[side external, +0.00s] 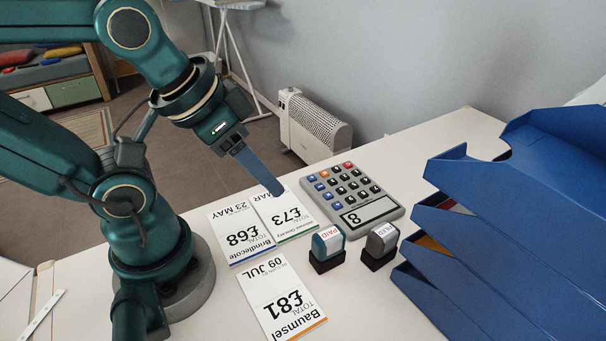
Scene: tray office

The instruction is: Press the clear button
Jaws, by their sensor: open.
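A grey calculator (379,205) lies on the white desk, its display (363,214) showing an 8. It has dark keys, several blue keys along its left side and a red key (348,165) at its far corner. The key labels are too small to read, so I cannot tell for certain which is the clear button. My gripper (276,190) is open and empty, with its blue fingers seen nearly edge-on. Its tips hang over the £73 bill (289,222), left of the calculator and apart from its keys.
The £68 bill (240,236) and £81 bill (283,300) lie nearby. A PAID stamp (327,248) and a FILED stamp (381,246) stand in front of the calculator. Blue stacked trays (530,175) rise at the right. The desk behind the calculator is clear.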

